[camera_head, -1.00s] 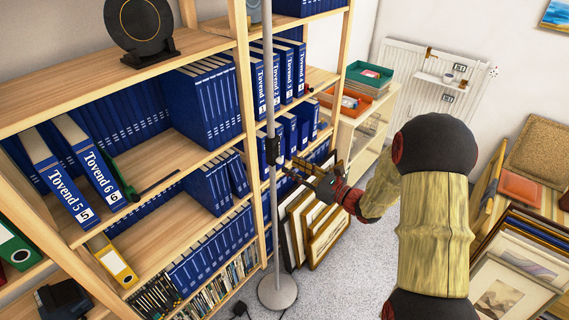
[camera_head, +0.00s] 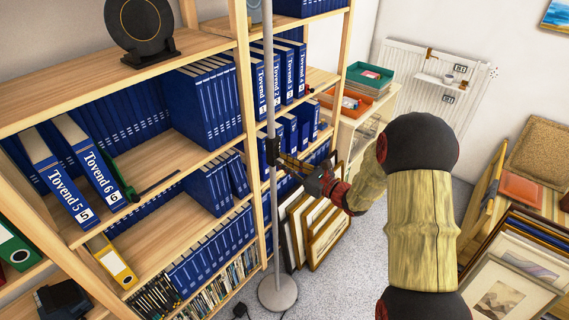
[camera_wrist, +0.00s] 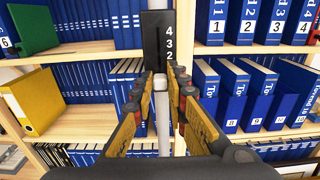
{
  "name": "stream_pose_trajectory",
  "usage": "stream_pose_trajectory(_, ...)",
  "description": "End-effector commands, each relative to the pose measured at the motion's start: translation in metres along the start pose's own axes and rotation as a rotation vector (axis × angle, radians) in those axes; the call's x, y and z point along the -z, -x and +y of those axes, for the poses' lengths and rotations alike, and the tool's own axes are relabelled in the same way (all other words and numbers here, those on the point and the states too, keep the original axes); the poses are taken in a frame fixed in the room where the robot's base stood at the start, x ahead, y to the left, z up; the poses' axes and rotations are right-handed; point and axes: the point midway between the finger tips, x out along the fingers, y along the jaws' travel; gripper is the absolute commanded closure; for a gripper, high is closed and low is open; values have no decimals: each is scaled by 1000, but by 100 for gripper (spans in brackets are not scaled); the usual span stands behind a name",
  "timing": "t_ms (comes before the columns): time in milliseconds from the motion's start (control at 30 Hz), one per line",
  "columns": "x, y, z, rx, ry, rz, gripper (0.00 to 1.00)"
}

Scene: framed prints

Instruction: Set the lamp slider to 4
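The floor lamp's thin grey pole (camera_head: 269,90) rises in front of the shelves from a round base (camera_head: 277,293). A black slider housing (camera_head: 272,150) sits on the pole. In the wrist view the black housing (camera_wrist: 154,45) shows the numbers 4, 3 and 2 from top down. A pale grey slider knob (camera_wrist: 158,82) appears below the 2; its exact setting is partly hidden. My gripper (camera_wrist: 160,90) is open, with one finger on each side of the knob and pole. Whether a finger touches the knob I cannot tell. In the head view my gripper (camera_head: 290,168) is at the housing.
Wooden shelves (camera_head: 170,160) with blue binders stand close behind the pole. Framed prints (camera_head: 325,235) lean at the shelf's right end, below my gripper. More frames (camera_head: 515,275) stand at the right. Grey carpet (camera_head: 350,285) lies open between them.

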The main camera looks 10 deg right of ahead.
Motion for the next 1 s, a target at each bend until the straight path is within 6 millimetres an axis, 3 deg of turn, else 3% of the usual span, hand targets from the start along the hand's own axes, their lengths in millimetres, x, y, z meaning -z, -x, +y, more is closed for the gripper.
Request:
stream_pose_trajectory(233,0,0,0,0,0,0,100)
stream_pose_trajectory(833,0,0,0,0,0,0,100)
stream_pose_trajectory(1000,-18,0,0,0,4,-1,100)
